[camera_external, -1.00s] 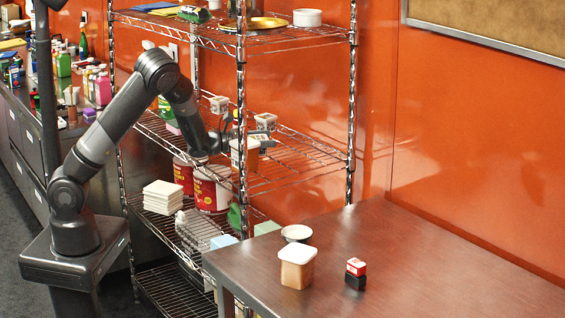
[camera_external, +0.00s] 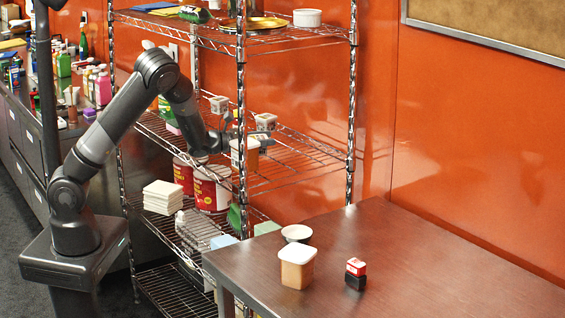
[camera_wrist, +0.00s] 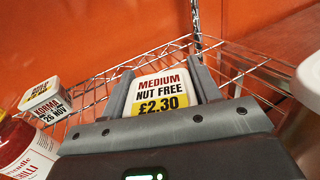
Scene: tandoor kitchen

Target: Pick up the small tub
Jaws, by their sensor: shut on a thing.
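The small tub (camera_wrist: 160,88) has a white lid with a label reading "MEDIUM NUT FREE £2.30". In the wrist view it sits between the two fingers of my gripper (camera_wrist: 164,94), which is shut on it. In the external view this small tub (camera_external: 265,122) appears at the far end of my gripper (camera_external: 250,131), over the middle shelf. Its lower part is hidden in the wrist view, and I cannot tell whether it still touches the shelf.
Another small tub (camera_wrist: 42,97), labelled korma, stands left, beside a red-labelled jar (camera_wrist: 22,152). A larger white-lidded tub (camera_external: 245,157) is close on the near side. The wire shelf (camera_external: 300,160) is bare to the right. An upper shelf (camera_external: 300,38) lies overhead.

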